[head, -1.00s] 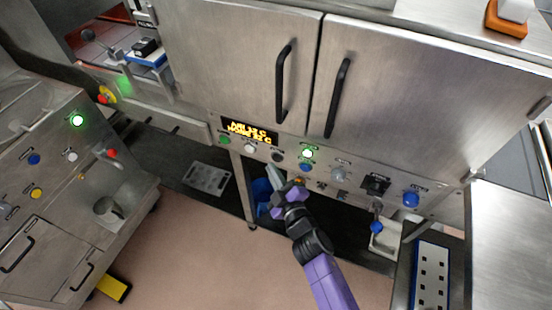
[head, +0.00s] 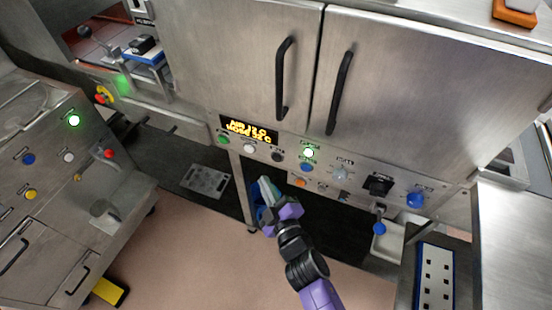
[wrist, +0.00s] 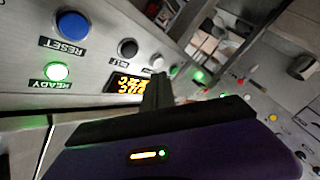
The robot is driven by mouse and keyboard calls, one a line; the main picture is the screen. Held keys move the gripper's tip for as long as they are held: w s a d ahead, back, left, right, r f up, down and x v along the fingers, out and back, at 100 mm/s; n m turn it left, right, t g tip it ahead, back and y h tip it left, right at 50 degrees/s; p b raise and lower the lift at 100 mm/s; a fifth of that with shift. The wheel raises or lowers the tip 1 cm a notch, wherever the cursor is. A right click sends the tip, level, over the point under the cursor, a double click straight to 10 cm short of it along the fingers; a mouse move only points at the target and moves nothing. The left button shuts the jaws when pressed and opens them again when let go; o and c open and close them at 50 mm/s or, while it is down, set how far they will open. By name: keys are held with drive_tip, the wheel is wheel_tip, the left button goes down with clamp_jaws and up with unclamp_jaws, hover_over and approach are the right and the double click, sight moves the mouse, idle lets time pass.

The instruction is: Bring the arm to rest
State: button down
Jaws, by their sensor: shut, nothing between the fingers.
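My gripper (head: 267,190) is shut and empty in the head view. It hangs in front of the lower part of the steel cabinet, below the control panel (head: 325,172), apart from the panel's buttons. My purple and black arm reaches up to it from the bottom of the view. In the wrist view my shut fingers (wrist: 158,90) point up past the lit orange display (wrist: 127,85). The green READY light (wrist: 57,71) and the blue RESET button (wrist: 72,24) show at the left there.
Two steel doors (head: 241,63) with black handles stand above the panel. A second steel console (head: 45,180) stands at the left. A blue bin (head: 257,192) is partly hidden behind my gripper. Open floor lies at the lower middle.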

idle(0.5)
drive_tip(key=s+d+r+m+h, duration=0.2)
drive_tip(key=s+d+r+m, duration=0.2)
drive_tip(key=s+d, duration=0.4)
drive_tip(key=s+d+r+m+h, duration=0.3)
drive_tip(key=s+d+r+m, duration=0.2)
drive_tip(key=s, duration=1.2)
drive_tip(key=s+d+r+m+h, duration=0.2)
drive_tip(key=s+d+r+m, duration=0.3)
drive_tip(key=s+d, duration=0.6)
drive_tip(key=shift+s+d+m+g+h, duration=0.3)
drive_tip(key=shift+s+d+m, duration=0.15)
drive_tip(key=shift+s, duration=0.45)
